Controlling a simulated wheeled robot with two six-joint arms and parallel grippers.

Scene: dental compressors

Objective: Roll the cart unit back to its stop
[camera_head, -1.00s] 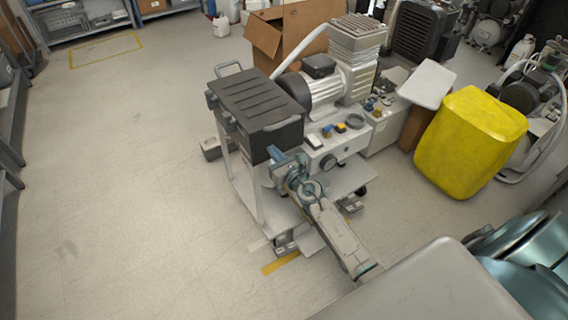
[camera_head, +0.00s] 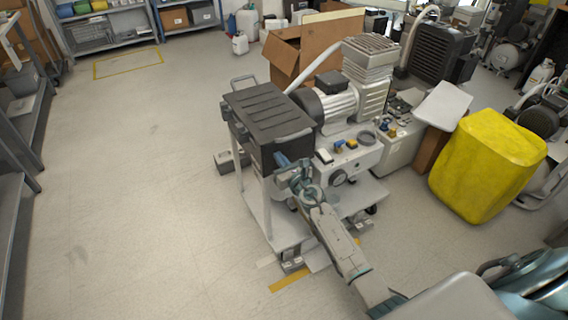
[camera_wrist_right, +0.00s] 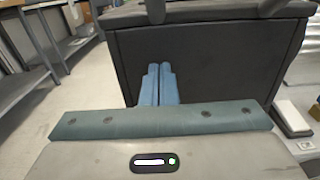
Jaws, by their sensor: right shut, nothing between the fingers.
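The cart unit (camera_head: 256,200) is a pale wheeled frame. It carries a dark ribbed box (camera_head: 266,104), a motor and a control panel. My right gripper (camera_head: 281,160) is at the near lower face of the dark box. In the right wrist view its blue fingers (camera_wrist_right: 158,84) are together and empty, pointing at the box's dark face (camera_wrist_right: 215,62). They look very close to it; I cannot tell whether they touch. Grey blocks (camera_head: 293,266) sit by the cart's near wheels, beside a yellow floor strip (camera_head: 290,281). I cannot tell which part is the stop. My left gripper is not visible.
Open floor (camera_head: 140,200) lies left of the cart, with a yellow floor outline (camera_head: 128,63) farther back. A cardboard box (camera_head: 310,50) and compressors stand behind the cart. Shelves line the left and back.

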